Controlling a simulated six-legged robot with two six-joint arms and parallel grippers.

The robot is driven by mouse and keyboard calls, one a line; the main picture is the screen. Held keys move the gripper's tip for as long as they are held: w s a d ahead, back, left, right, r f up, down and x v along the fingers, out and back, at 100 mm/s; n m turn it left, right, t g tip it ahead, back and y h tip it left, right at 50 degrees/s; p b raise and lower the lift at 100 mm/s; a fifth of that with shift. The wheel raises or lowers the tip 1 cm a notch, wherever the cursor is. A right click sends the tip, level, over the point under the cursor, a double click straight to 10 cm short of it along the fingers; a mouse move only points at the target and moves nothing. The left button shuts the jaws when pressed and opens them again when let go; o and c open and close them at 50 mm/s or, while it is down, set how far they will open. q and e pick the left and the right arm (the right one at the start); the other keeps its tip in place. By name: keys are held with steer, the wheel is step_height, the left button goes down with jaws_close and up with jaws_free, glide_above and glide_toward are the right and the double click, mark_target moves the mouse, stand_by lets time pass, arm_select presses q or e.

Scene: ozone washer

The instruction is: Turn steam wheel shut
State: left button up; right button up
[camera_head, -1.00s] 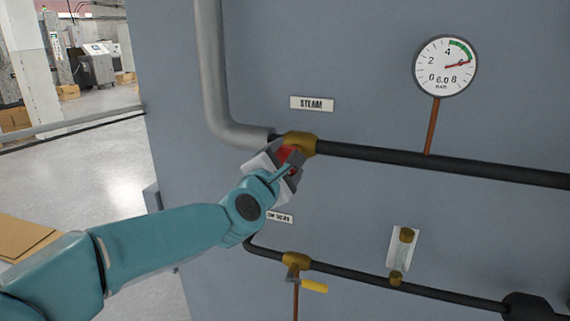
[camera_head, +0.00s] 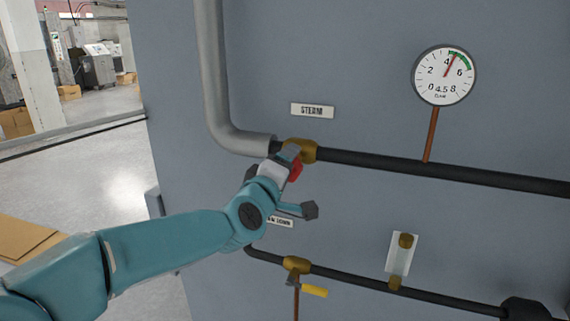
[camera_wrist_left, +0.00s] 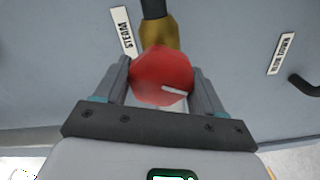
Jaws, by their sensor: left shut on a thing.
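The red steam wheel (camera_head: 296,171) sits on a brass valve (camera_head: 301,150) on the upper pipe, below the STEAM label (camera_head: 313,110). In the head view my left gripper (camera_head: 298,180) covers part of it. In the left wrist view the red wheel (camera_wrist_left: 162,76) lies between the two fingers, with a pale mark on its lower right face. My left gripper (camera_wrist_left: 160,88) is shut on the wheel. My right gripper is not in view.
A lower black pipe (camera_head: 350,275) carries a brass valve with a yellow lever (camera_head: 314,290) and a small sight glass (camera_head: 401,255). A partly hidden label (camera_head: 281,221) is behind my left arm. Cardboard (camera_head: 25,238) lies at the lower left.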

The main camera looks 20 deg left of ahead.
arm_select(q)
steer(key=m+p, duration=0.1)
steer(key=m, duration=0.3)
steer(key=shift+m, duration=0.3)
steer(key=m+p, duration=0.1)
steer(key=m, duration=0.2)
steer(key=shift+d+r+m+p, duration=0.1)
steer(key=shift+m+p, duration=0.25)
steer(key=shift+m, duration=0.05)
steer(key=m+p, duration=0.1)
steer(key=m, duration=0.2)
steer(key=shift+d, duration=0.1)
steer(key=m+p, duration=0.1)
steer(key=m, duration=0.3)
steer(key=m+p, duration=0.1)
steer(key=m, duration=0.2)
steer(key=shift+d+m+p, duration=0.1)
steer(key=shift+m+p, duration=0.2)
steer(key=shift+m, duration=0.1)
steer(key=m+p, duration=0.1)
steer(key=m, duration=0.2)
steer(key=shift+m, duration=0.3)
steer(key=m, duration=0.3)
steer(key=shift+d+p, duration=0.1)
steer(key=shift+p, duration=0.3)
steer(key=shift+m+p, duration=0.35)
steer(key=shift+m, duration=1.75)
steer(key=shift+f, duration=0.2)
